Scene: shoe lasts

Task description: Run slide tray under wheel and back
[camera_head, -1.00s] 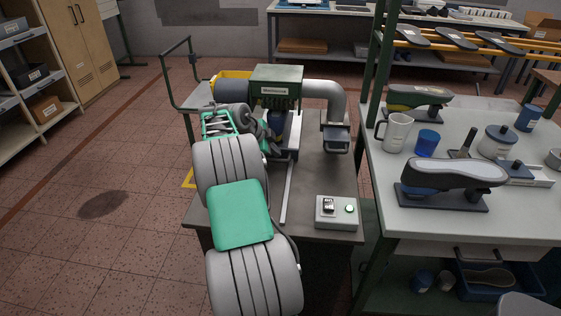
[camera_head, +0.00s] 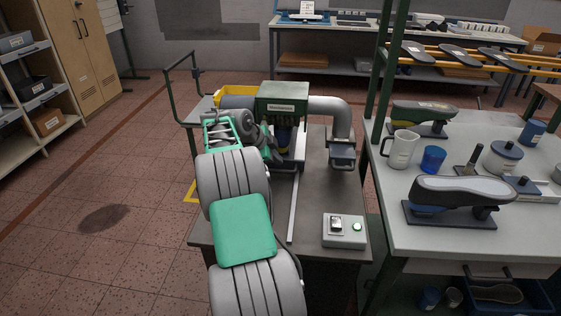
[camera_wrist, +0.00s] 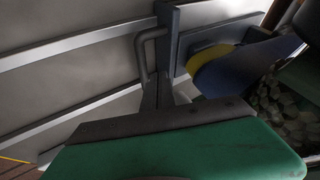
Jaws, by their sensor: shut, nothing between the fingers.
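On the bench (camera_head: 320,205) stands a grinding machine with a labelled green housing (camera_head: 283,98). A pale straight rail (camera_head: 294,205) runs toward the bench's front. The slide tray cannot be told apart clearly; my arm hides the area left of the rail. My gripper (camera_wrist: 160,95) is shut and empty, close beside a dark post with a bent grey handle (camera_wrist: 143,55). Contact cannot be told.
A grey pipe (camera_head: 335,106) curves down behind the rail. The right table (camera_head: 470,235) holds shoe lasts, a mug and pots. Open floor (camera_head: 90,240) lies left.

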